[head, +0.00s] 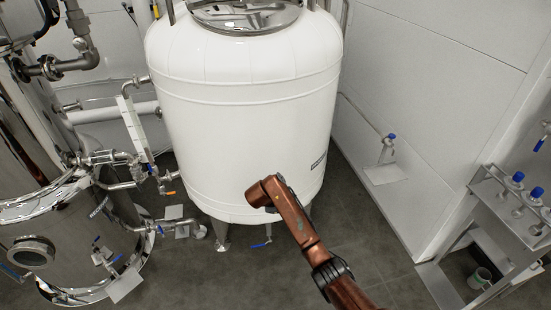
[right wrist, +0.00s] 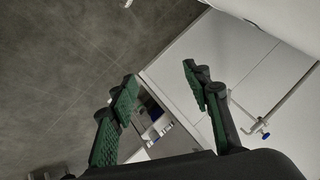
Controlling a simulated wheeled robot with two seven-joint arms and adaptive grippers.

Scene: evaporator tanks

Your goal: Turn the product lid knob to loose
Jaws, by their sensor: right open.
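A large white tank (head: 250,120) stands in the middle of the head view. Its round steel lid (head: 245,19) is on top, cut off by the upper edge of the picture. I cannot make out the product lid knob in either view. My right arm comes in from the lower right of the head view, in front of the tank's lower part; its gripper cannot be made out there. In the right wrist view my right gripper (right wrist: 160,92) is open, with green-padded fingers apart and nothing between them. My left gripper is in neither view.
A polished steel vessel (head: 35,235) with pipes and valves stands at the left. A blue-handled wall tap (head: 390,138) and a steel stand with blue-topped fittings (head: 515,205) are at the right. Grey floor (head: 360,235) lies open between tank and wall.

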